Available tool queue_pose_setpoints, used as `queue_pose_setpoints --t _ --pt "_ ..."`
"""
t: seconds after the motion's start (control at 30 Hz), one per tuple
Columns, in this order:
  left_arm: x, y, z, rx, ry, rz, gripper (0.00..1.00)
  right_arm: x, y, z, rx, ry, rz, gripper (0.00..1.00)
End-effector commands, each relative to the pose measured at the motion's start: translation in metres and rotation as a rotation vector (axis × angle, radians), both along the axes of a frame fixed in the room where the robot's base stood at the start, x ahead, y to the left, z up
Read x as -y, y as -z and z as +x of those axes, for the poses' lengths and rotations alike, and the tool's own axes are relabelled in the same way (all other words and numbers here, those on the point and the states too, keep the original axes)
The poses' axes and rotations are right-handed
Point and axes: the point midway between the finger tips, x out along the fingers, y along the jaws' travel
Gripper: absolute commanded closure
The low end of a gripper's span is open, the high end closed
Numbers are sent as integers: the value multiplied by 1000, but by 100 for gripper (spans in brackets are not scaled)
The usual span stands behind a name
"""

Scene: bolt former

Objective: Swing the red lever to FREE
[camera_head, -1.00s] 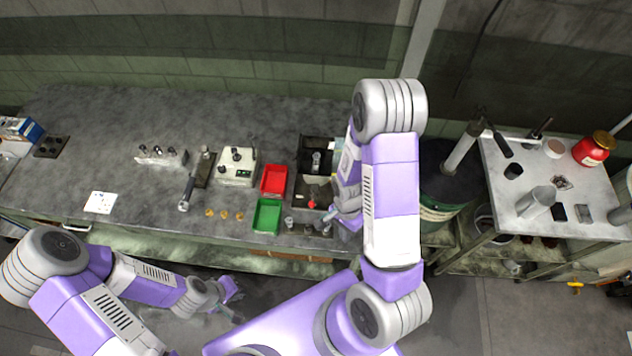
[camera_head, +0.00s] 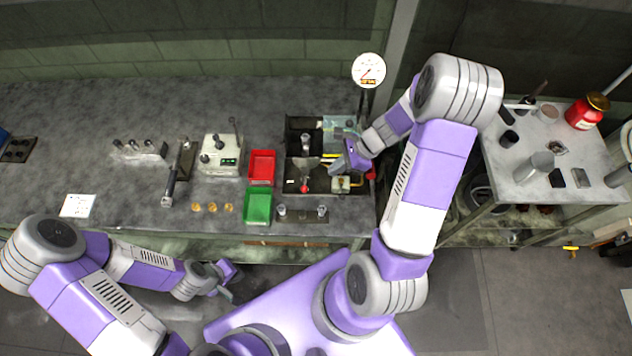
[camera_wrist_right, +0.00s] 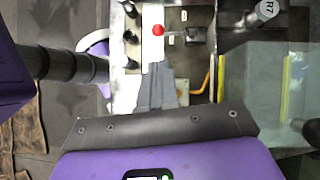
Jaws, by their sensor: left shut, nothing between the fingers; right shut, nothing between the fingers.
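A red ball knob (camera_head: 304,189), seemingly the end of the red lever, is at the front of the dark open-topped machine (camera_head: 291,160) on the bench. The knob also shows in the right wrist view (camera_wrist_right: 158,30), just ahead of my right fingertips, with small pale labels beside it; I cannot read them. My right gripper (camera_head: 336,166) is shut and empty over the machine's right half, right of the knob and apart from it. Its closed fingers also show in the right wrist view (camera_wrist_right: 160,80). My left gripper (camera_head: 229,284) is shut and empty, low in front of the bench.
A red tray (camera_head: 262,164) and a green tray (camera_head: 258,206) stand left of the machine. A round gauge (camera_head: 369,70) rises on a post behind it. A small block (camera_head: 341,184) and another red part (camera_head: 371,173) lie near the right gripper.

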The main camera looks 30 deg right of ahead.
Motion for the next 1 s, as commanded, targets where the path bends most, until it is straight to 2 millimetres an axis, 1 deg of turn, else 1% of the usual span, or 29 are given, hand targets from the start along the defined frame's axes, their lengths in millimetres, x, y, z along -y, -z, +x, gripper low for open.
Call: queue_pose_setpoints --t 0.17,0.27,0.37,0.6,0.7,0.83,1.0 --pt "0 0 0 0 0 0 100 -1 2 0 -2 -1 0 100" --pt "0 2 0 0 0 0 100 -5 8 1 -3 -2 0 100" --pt "0 5 0 0 0 0 100 -13 20 4 -5 -3 2 100" --pt "0 13 0 0 0 0 100 -37 57 14 -5 -4 2 100" --pt "0 16 0 0 0 0 100 -45 69 17 -5 -4 1 100" --pt "0 18 0 0 0 0 100 -52 78 20 -3 -3 -1 100" --pt "0 19 0 0 0 0 100 -54 82 22 -2 0 -1 100"
